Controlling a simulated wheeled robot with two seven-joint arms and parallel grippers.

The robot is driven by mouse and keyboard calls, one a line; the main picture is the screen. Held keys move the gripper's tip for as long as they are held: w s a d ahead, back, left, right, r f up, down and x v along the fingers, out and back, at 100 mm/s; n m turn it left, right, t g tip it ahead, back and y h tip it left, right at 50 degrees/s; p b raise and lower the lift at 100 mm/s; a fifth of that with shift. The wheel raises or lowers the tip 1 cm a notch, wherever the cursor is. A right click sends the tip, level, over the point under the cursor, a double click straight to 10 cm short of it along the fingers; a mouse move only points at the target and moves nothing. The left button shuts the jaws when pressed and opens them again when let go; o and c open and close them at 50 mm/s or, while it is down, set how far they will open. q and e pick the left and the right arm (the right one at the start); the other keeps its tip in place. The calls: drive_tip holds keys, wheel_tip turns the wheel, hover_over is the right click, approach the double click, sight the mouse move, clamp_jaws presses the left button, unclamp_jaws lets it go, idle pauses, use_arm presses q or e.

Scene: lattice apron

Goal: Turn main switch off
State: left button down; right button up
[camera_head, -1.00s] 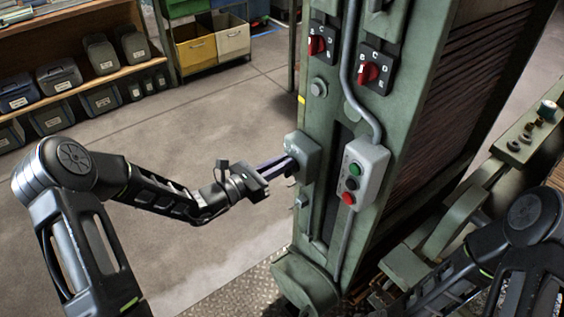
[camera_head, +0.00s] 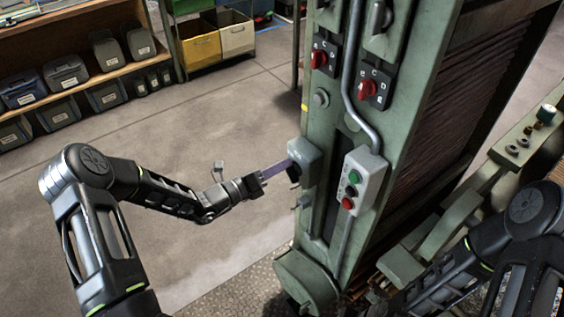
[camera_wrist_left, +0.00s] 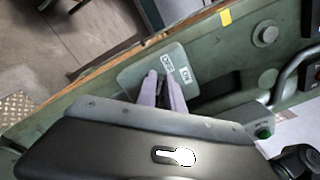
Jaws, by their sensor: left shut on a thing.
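The main switch is a grey-green box (camera_head: 305,153) on the near left face of the green machine column. Its plate (camera_wrist_left: 135,78) carries OFF and ON labels in the left wrist view. A small dark handle (camera_head: 293,174) juts from the box. My left gripper (camera_head: 286,167) reaches it from the left, its pale purple fingers shut on the handle. In the left wrist view the fingers (camera_wrist_left: 162,88) stand in front of the plate beside the labels and hide most of the handle. My right arm shows at the lower right, its gripper out of sight.
A push-button box (camera_head: 358,186) with green, black and red buttons sits just right of the switch, beside a grey conduit. Two red rotary switches (camera_head: 319,59) (camera_head: 368,89) are higher on the column. Open floor (camera_head: 215,120) lies left, with shelves of bins (camera_head: 62,75) behind.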

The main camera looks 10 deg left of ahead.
use_arm(q)
drive_tip(key=n, duration=0.2)
drive_tip(key=f+n+p, duration=0.1)
drive_tip(key=n, duration=0.5)
drive_tip(key=shift+w+a+f+p, duration=0.2)
drive_tip(key=shift+w+f+p, duration=0.05)
drive_tip(key=shift+f+p, duration=0.1)
drive_tip(key=c, duration=1.5)
unclamp_jaws()
drive_tip(key=shift+o, duration=0.2)
drive_tip(key=b+v, duration=0.1)
drive_tip(key=v, duration=0.6)
drive_tip(key=shift+s+a, duration=0.2)
drive_tip(key=shift+s, duration=0.1)
